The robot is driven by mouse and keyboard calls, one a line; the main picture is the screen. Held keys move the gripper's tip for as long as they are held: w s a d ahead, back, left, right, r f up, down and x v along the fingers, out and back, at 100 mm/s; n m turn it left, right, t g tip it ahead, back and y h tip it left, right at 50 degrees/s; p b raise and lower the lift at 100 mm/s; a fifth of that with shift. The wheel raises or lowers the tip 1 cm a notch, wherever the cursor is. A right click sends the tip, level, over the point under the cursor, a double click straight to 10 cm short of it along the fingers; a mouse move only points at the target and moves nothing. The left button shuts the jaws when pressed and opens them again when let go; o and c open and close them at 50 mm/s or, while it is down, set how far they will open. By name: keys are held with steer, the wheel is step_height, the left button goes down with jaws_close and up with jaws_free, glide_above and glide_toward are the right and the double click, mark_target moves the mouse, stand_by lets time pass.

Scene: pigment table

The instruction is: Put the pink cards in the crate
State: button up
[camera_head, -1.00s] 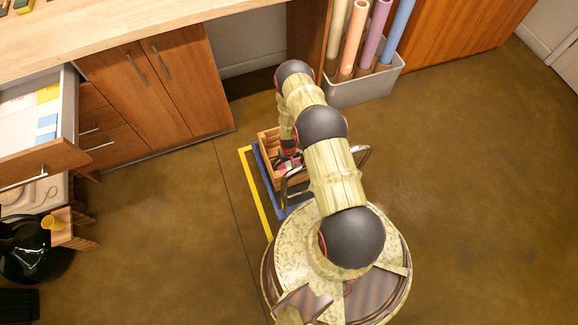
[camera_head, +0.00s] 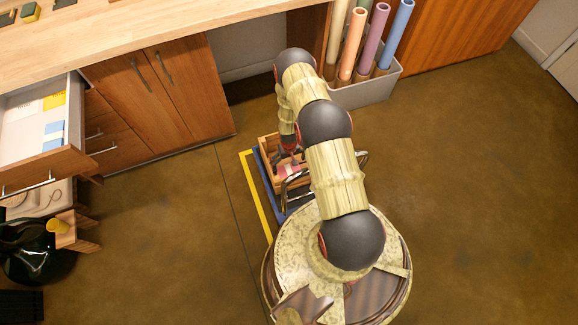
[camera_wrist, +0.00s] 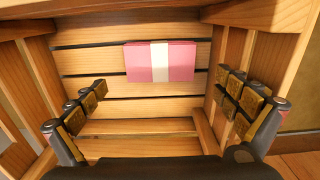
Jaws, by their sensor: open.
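The pink cards (camera_wrist: 160,62), a flat pack with a white band, lie on the slatted floor of the wooden crate (camera_wrist: 140,125), towards its far side in the wrist view. In the head view a bit of pink (camera_head: 290,170) shows inside the crate (camera_head: 267,147), partly hidden by my arm. My gripper (camera_wrist: 160,88) is open and empty, its two fingers spread wide over the crate. The pack shows between and beyond the fingers, apart from them. In the head view my gripper (camera_head: 290,147) is above the crate.
The crate stands on the floor by a blue mat edge and a yellow line (camera_head: 256,195). An open drawer (camera_head: 45,165) at left holds yellow and blue packs. A grey bin (camera_head: 365,92) of coloured rolls stands behind. The floor at right is clear.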

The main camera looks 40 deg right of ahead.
steer(key=w+a+r+t+p, duration=0.1)
steer(key=w+r, duration=0.4)
steer(key=r, duration=0.8)
steer(key=w+r, duration=0.4)
steer(key=r, duration=0.9)
steer(key=a+r+n+t, duration=0.1)
steer(key=a+r, duration=0.1)
steer(key=r, duration=0.9)
steer(key=a+r, duration=0.3)
steer(key=r, duration=0.8)
steer(key=s+a+r+n+t, duration=0.1)
steer(key=s+a+r, duration=0.3)
steer(key=r, duration=0.6)
steer(key=s+a+r+t, duration=0.1)
steer(key=s+a+r, duration=0.1)
steer(key=s+r, duration=0.6)
steer(key=s+a+r, duration=0.2)
steer(key=s+r, duration=0.3)
steer(key=s, duration=0.3)
steer(key=s+a+r+t, duration=0.1)
steer(key=s+a+r, duration=0.2)
steer(key=s+r, duration=0.2)
steer(key=s, duration=0.3)
steer(key=shift+s+a+r+n+t, duration=0.25)
steer(key=shift+s+r+n+t, duration=0.05)
steer(key=shift+s+r+n, duration=0.1)
